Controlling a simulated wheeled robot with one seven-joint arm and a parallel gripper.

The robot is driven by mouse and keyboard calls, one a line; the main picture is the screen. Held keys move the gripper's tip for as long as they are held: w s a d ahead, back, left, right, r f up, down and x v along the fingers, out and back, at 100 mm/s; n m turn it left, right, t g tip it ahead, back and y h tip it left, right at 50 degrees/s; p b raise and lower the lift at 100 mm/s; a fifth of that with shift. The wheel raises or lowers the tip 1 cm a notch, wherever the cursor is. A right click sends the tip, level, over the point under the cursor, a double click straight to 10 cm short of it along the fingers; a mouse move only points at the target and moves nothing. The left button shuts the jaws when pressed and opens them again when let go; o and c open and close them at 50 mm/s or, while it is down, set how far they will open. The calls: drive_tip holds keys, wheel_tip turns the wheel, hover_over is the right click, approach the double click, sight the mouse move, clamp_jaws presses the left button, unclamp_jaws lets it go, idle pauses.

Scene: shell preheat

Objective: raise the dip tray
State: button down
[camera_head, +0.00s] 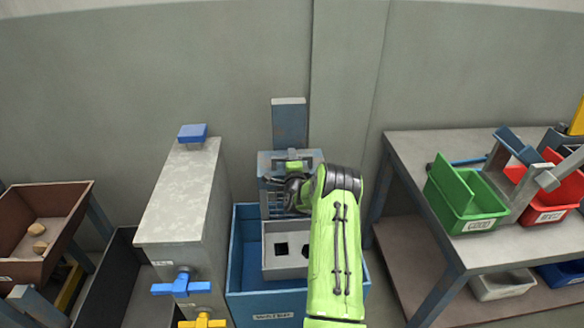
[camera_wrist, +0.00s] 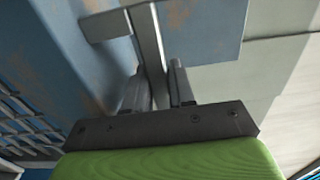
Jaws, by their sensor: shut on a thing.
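The dip tray (camera_head: 285,266) is a light grey tray with dark square patches inside. It sits in or over the blue water tank (camera_head: 238,290) at centre in the head view. Behind it stands a blue-grey lift frame (camera_head: 290,118) with a tall post. My gripper (camera_head: 293,190) is in front of this frame, above the tray, and is partly hidden by my green arm. In the wrist view my gripper (camera_wrist: 158,85) is shut on a grey metal bar (camera_wrist: 147,42) against worn blue metal. The tray is out of the wrist view.
Left of the tank is a tall grey box (camera_head: 180,205) with a blue valve handle (camera_head: 181,285) and a yellow one (camera_head: 202,321). A brown bin (camera_head: 45,215) is at far left. The right-hand table (camera_head: 410,160) carries a green bin (camera_head: 465,200) and a red bin (camera_head: 545,205).

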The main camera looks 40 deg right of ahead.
wheel_tip(320, 180, up, 5)
drive_tip(key=shift+w+f+p, duration=0.1)
drive_tip(key=shift+p, duration=0.75)
drive_tip(key=c, duration=1)
unclamp_jaws()
drive_tip(key=shift+c, duration=0.2)
drive_tip(key=shift+s+a, duration=0.1)
drive_tip(key=shift+s, duration=0.1)
drive_tip(key=b+v, duration=0.9)
drive_tip(key=v, duration=0.6)
drive_tip(key=shift+s+a, duration=0.15)
